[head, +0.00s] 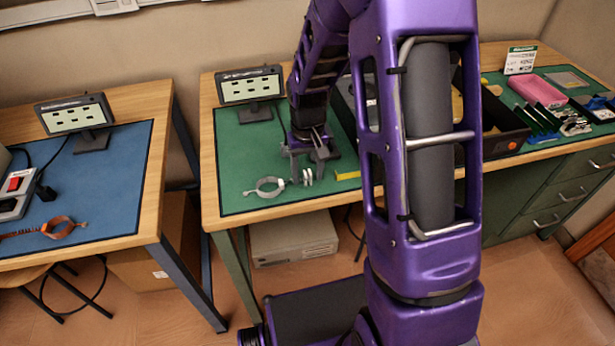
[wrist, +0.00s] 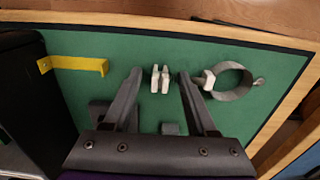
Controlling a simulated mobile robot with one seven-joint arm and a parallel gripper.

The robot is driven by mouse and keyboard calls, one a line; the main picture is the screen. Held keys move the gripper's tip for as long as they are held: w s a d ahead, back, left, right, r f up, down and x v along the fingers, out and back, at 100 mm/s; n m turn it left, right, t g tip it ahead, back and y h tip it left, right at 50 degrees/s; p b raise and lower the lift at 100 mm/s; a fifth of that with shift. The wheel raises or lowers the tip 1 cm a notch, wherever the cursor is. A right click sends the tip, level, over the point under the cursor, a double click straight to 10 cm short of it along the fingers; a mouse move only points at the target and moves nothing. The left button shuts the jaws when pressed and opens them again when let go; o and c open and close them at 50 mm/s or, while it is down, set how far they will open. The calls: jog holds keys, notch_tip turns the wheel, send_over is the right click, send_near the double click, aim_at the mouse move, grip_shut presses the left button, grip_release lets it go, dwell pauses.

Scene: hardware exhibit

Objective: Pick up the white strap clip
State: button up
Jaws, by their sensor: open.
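The white strap clip (wrist: 160,80) shows in the wrist view as a small pale piece with two upright parts on the green mat (wrist: 185,50). In the head view the clip (head: 307,178) is small, near the mat's front edge. My gripper (wrist: 160,75) is open and empty, with one finger on each side of the clip in the wrist view. I cannot tell how far the fingertips are above the mat. In the head view my gripper (head: 306,172) points down over the clip.
A grey ring clamp (wrist: 233,94) with a pale block lies close beside the right finger. A yellow bracket (wrist: 75,64) lies left of the clip. A small display (head: 250,86) stands at the back. A black open bin (head: 505,135) stands right of my arm.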

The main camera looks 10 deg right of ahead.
grip_shut()
jog(key=shift+r, duration=0.1)
